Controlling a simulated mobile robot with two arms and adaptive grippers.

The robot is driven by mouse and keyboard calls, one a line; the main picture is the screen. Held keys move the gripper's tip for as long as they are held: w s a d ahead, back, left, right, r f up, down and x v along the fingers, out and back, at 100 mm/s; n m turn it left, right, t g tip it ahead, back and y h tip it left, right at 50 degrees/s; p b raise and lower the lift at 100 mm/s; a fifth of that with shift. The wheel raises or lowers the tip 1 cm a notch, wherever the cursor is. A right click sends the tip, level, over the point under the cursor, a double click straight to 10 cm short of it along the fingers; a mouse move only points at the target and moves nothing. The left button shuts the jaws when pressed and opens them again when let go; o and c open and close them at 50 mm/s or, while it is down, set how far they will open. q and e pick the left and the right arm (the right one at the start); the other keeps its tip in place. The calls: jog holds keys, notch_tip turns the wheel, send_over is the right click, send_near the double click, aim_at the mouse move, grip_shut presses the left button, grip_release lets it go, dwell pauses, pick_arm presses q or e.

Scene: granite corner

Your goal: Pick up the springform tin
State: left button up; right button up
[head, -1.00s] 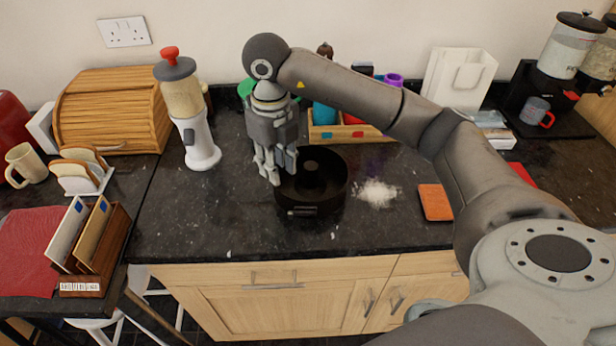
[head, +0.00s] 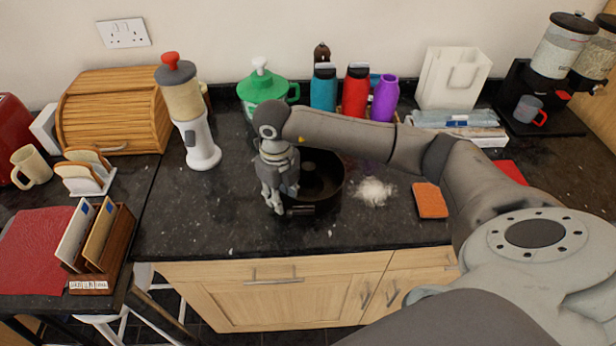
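The springform tin (head: 325,182) is a dark round tin with a central tube, standing on the black granite counter. A latch shows low on its front side. My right gripper (head: 277,208) points down at the tin's left front wall, in front of part of it. Its fingers look close together, but whether they touch or straddle the wall cannot be seen. The left part of the tin is hidden behind the gripper. My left gripper is not in view.
A white powder spill (head: 374,191) and an orange sponge (head: 430,200) lie right of the tin. A green lidded pot (head: 262,88) and several bottles stand behind.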

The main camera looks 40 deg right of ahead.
jog(key=shift+c, duration=0.2)
grip_shut()
jog(key=shift+r, duration=0.15)
